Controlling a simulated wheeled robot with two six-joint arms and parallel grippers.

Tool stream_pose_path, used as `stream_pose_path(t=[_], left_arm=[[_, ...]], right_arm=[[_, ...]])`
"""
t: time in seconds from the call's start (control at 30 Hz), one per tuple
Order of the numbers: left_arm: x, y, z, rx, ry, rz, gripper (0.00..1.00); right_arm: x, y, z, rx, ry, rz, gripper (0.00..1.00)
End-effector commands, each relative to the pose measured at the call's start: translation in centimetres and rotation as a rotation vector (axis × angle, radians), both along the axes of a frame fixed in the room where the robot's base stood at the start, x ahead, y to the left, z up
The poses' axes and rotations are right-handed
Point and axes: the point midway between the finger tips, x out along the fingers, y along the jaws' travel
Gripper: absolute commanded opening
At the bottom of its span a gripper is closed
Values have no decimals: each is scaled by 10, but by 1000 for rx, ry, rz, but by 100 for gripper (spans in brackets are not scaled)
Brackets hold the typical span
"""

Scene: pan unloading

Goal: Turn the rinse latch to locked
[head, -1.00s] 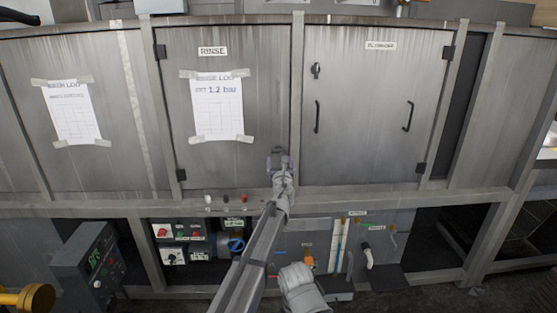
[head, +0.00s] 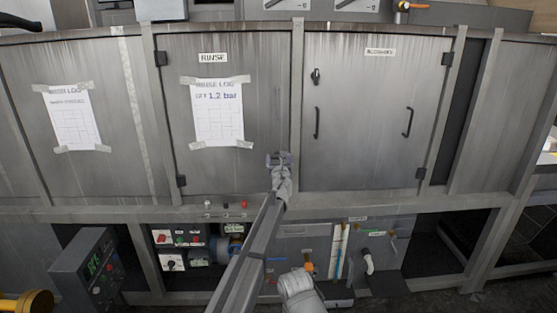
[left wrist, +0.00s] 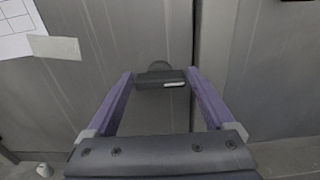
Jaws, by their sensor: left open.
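The rinse latch (left wrist: 160,82) is a dark bar with a pale mark near its right end. It lies about level on the grey rinse door (head: 222,165), close to the door's right edge, in front of a round dark base. My left gripper (left wrist: 159,73) is open, with one purple finger on each side of the latch; I cannot tell whether either finger touches it. In the head view my left gripper (head: 279,160) is at the door's lower right and largely hides the latch.
A RINSE label (head: 213,58) and a taped log sheet (head: 218,112) are on the door. The neighbouring door (head: 365,120) has dark handles and its own latch (head: 316,76). Small knobs (head: 244,204) sit on the ledge below. A control box (head: 88,265) stands at lower left.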

Motion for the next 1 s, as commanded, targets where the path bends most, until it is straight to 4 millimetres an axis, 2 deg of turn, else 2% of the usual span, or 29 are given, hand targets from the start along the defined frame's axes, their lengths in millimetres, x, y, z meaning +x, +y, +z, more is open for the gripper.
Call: stream_pose_path(t=[0.07, 0.63, 1.0], left_arm=[[0, 0, 0, 0, 0, 0, 83], [0, 0, 0, 0, 0, 0, 19], [0, 0, 0, -85, -5, 1, 19]], right_arm=[[0, 0, 0, 0, 0, 0, 0], [0, 0, 0, 0, 0, 0, 0], [0, 0, 0, 0, 0, 0, 0]])
